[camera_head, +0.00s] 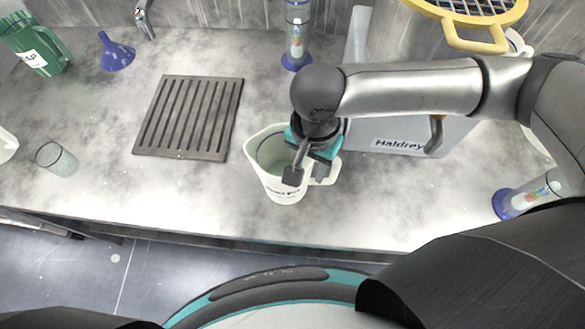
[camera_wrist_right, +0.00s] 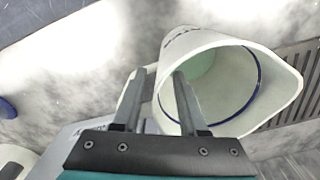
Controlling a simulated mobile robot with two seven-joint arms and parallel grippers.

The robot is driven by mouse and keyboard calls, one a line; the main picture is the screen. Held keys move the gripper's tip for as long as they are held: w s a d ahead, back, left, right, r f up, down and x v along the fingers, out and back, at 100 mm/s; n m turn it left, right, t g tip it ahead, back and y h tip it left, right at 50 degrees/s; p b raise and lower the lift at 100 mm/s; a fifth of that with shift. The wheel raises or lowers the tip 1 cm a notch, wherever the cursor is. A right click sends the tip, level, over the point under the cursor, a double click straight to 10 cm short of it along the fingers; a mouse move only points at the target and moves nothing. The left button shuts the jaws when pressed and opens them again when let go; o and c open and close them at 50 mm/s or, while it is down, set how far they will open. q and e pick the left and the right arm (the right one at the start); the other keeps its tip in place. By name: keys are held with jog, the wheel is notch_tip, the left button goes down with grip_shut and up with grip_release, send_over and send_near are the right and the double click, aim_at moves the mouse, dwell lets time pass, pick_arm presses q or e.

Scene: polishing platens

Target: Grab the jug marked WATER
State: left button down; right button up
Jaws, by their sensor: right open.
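A pale white-green jug (camera_head: 269,165) stands upright on the grey worktop, near its front edge, with its handle to the right. The dark print on its front is too small to read. It also shows large in the right wrist view (camera_wrist_right: 221,63), with a blue line inside. My right gripper (camera_head: 306,175) is open over the jug's handle side. In the right wrist view its fingers (camera_wrist_right: 160,78) overlap the rim and handle; the handle shows between them, and I cannot tell whether they touch it. My left gripper is not in view.
A green jug (camera_head: 24,38) with a white label stands back left, near a blue funnel (camera_head: 117,55). A slotted drain plate (camera_head: 156,142) lies left of the white jug. A glass beaker (camera_head: 56,160) stands far left. A grey "Haldrey" unit (camera_head: 385,143) is close on the right.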

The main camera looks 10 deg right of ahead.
jog(key=shift+c, duration=0.3)
grip_shut()
jog(key=shift+s+d+f, duration=0.1)
jog(key=shift+s, duration=0.05)
dwell(0.9)
